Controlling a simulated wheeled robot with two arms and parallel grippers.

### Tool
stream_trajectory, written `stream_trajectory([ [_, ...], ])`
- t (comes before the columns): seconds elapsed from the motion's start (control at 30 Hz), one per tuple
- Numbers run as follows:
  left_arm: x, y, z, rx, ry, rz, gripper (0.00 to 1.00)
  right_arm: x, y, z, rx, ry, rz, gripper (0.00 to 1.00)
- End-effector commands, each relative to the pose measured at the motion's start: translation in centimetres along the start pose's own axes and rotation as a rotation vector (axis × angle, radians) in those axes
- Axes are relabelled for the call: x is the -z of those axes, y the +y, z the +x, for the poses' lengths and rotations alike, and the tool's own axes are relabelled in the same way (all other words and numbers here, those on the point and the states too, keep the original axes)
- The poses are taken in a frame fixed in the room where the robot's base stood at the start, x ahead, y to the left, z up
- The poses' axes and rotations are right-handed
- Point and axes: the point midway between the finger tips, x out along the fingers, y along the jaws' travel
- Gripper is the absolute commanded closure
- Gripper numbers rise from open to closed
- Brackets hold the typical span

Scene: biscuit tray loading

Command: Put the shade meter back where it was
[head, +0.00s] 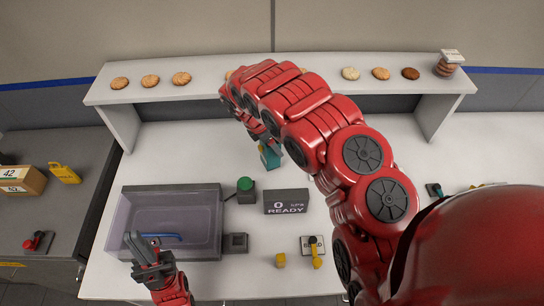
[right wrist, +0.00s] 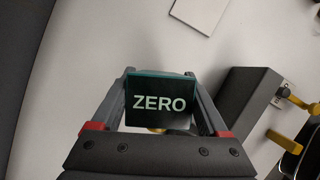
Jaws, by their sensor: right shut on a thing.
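The shade meter (head: 268,156) is a small teal device with a dark face. In the right wrist view the meter (right wrist: 160,103) sits between the two fingers, and its face reads "ZERO". My right gripper (right wrist: 163,90) is shut on it. In the head view my right arm arches over the bench and hides most of that gripper. The meter appears to be held behind the readout box, but its height above the bench is hard to judge. My left gripper (head: 143,241) is at the front of the clear bin, its fingers apart and empty.
The clear bin (head: 205,232) holds a blue item. A green button (head: 245,184), a "0 READY" readout box (head: 286,208), a grey block (head: 235,243) and a yellow-handled tool (head: 317,260) stand nearby. A raised shelf (head: 215,88) carries biscuits along the back.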

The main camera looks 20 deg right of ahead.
Motion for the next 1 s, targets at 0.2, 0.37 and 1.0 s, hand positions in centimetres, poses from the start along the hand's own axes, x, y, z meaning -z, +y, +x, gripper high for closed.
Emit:
stream_trajectory([
  [0.2, 0.3, -0.1, 1.7, 0.0, 0.002, 0.0, 1.0, 0.5, 0.0, 1.1, 0.0, 0.001, 0.002, 1.0],
  [0.37, 0.4, -0.1, 2.5, 0.0, 0.002, 0.0, 1.0, 1.2, 0.1, 2.7, -0.001, 0.002, 0.002, 1.0],
  [1.0, 0.4, -0.1, 2.4, 0.0, 0.002, 0.0, 1.0, 1.6, 0.1, 4.0, -0.002, -0.001, 0.004, 0.1],
])
